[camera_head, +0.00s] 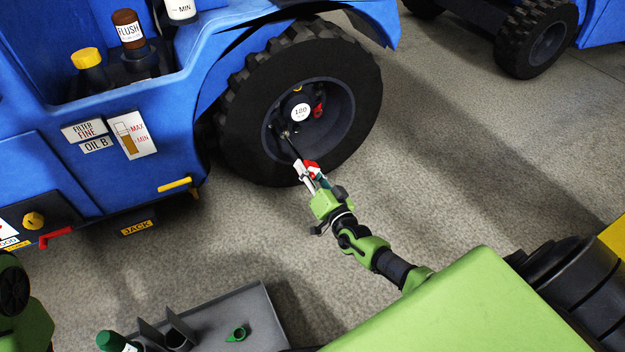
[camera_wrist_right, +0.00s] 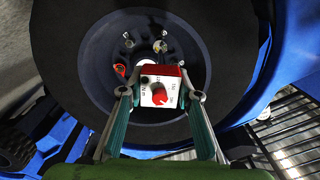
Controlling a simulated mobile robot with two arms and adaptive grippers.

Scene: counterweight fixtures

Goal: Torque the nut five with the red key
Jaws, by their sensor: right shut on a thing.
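The wheel (camera_head: 240,135) on the blue vehicle has a recessed hub with a white disc reading 180 (camera_head: 300,112), and a red part (camera_head: 318,108) beside the disc. My right gripper (camera_head: 308,172) is in front of the wheel's lower part, shut on the red key (camera_head: 311,167). The key's dark shaft (camera_head: 290,147) reaches up to the hub's lower left; whether it seats on a nut I cannot tell. In the right wrist view, the key (camera_wrist_right: 158,88) shows a white face and red knob between the fingers. Metal nuts (camera_wrist_right: 160,46) show beyond it; nut numbers are unreadable.
A grey tray (camera_head: 235,315) at the bottom holds a green piece (camera_head: 237,334) and a green-capped bottle (camera_head: 115,341). A brown FLUSH bottle (camera_head: 128,30) and a yellow cap (camera_head: 88,58) are in the vehicle's bay. A yellow handle (camera_head: 174,185) sticks out below.

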